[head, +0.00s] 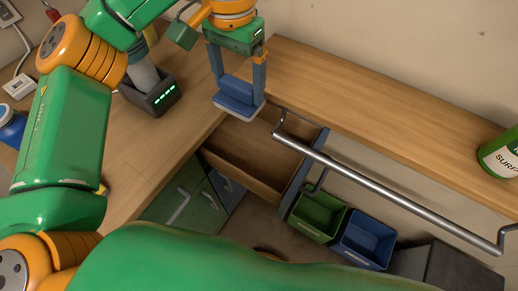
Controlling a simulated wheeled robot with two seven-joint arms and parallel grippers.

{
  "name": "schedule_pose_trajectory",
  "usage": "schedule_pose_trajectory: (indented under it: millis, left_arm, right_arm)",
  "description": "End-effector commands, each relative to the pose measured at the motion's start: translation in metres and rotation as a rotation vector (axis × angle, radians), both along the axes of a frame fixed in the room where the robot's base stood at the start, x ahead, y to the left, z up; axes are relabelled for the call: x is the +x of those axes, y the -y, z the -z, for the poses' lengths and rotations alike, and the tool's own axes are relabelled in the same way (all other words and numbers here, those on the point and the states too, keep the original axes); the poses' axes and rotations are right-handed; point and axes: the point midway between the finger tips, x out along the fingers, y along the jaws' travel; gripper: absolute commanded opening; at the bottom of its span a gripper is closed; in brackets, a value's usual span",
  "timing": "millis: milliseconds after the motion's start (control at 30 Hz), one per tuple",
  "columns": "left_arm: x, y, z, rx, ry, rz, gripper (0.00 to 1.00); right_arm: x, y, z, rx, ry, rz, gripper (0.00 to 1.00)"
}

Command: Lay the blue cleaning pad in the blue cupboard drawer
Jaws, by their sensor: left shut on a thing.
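The blue cleaning pad (236,91) has a pale underside and hangs between the two fingers of my left gripper (238,84). The gripper is shut on it and points down. The blue cupboard drawer (303,173) stands pulled open below, with a blue-grey front and a brown wooden inside (248,150). The pad is over the back left part of the drawer in the picture, apparently above it; the exact height is hard to tell. The part of the drawer behind the pad is hidden. My right gripper is not in view.
A metal rail (390,185) runs along the counter (380,90) edge, close to the drawer front. A green bin (318,216) and a blue bin (364,243) stand below. A dark holder with green lights (160,94) stands left; a green container (501,156) stands right.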

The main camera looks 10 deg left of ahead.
Motion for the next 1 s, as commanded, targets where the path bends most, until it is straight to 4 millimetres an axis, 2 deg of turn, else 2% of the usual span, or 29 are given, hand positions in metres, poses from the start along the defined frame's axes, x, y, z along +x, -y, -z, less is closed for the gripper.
schedule_pose_trajectory:
  millis: [33, 100, 300, 467, 600, 700, 867, 1000]
  left_arm:
    - [-0.001, 0.0, 0.02, 0.0, -0.008, 0.008, 0.32]
    - [-0.001, 0.0, 0.046, -0.002, -0.01, 0.009, 0.32]
    - [-0.002, 0.0, 0.11, -0.002, -0.009, 0.006, 0.32]
    - [-0.002, -0.001, 0.153, 0.0, -0.009, 0.003, 0.32]
    - [-0.002, 0.0, 0.199, 0.0, -0.009, 0.003, 0.32]
    - [-0.002, 0.0, 0.222, -0.001, -0.007, 0.004, 0.32]
    - [-0.001, 0.0, 0.24, 0.0, -0.004, 0.004, 0.32]
    - [-0.002, 0.0, 0.266, 0.0, -0.005, 0.003, 0.32]
  right_arm:
    - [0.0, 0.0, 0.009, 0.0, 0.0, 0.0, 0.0]
    - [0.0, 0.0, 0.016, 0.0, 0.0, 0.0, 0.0]
    - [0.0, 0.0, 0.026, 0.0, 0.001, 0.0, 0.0]
    - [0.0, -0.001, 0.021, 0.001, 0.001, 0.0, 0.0]
    - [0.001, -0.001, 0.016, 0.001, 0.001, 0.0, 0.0]
    - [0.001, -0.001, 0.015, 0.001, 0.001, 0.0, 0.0]
    - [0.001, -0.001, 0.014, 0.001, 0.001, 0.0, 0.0]
    - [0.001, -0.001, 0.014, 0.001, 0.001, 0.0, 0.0]
